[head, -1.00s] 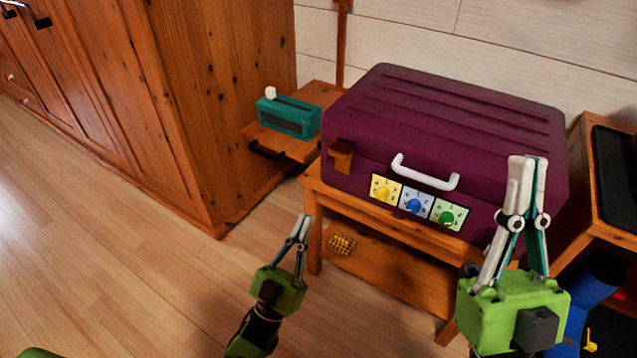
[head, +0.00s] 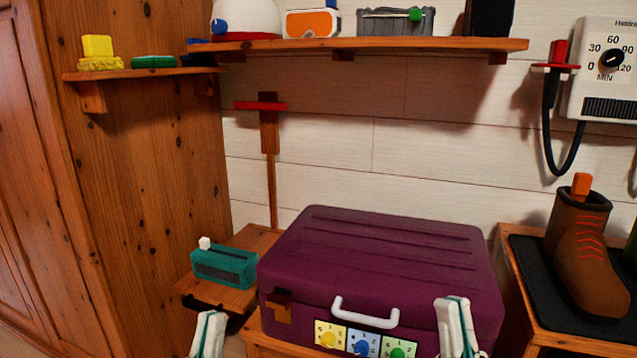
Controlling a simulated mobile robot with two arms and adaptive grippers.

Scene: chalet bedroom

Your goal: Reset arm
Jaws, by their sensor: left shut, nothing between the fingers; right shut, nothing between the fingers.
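My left gripper (head: 208,334) is at the bottom edge, in front of the small side shelf. It is shut and empty. My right gripper (head: 456,328) is at the bottom edge, in front of the right part of the purple suitcase (head: 385,255). It is shut and empty. Only the finger ends of both grippers show; the arms are below the frame. The suitcase is closed on a wooden stand, with a white handle and three coloured dials on its front.
A teal box (head: 224,265) with a white knob stands on the side shelf. A wall shelf (head: 370,44) with goggles (head: 312,23) runs above the suitcase. A brown boot (head: 582,255) stands on a black mat at right. A timer unit (head: 606,70) hangs on the wall.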

